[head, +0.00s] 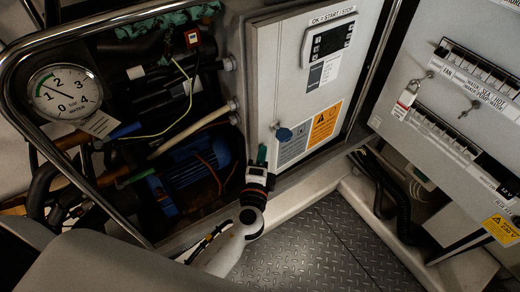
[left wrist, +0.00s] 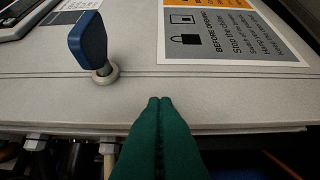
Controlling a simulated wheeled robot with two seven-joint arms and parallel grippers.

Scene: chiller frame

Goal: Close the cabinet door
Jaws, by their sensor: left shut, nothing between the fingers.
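The cabinet door (head: 300,90) is a light grey panel with a controller at its top and warning labels lower down. A blue key-like knob (head: 283,134) sticks out near its lower left edge. The door lies close to its frame; I cannot tell whether it is fully shut. My left gripper (head: 262,155) has green fingers and is just below and left of the knob. In the left wrist view its fingertips (left wrist: 160,101) are together and empty over the door's edge strip, with the knob (left wrist: 88,45) to the upper left. Contact is unclear. My right gripper is out of view.
A pressure gauge (head: 66,93), hoses and a blue motor (head: 190,178) sit behind a bent metal tube frame at left. An electrical panel (head: 450,110) with switches and a padlock (head: 406,99) is at right. Chequered floor plate (head: 320,245) is clear below.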

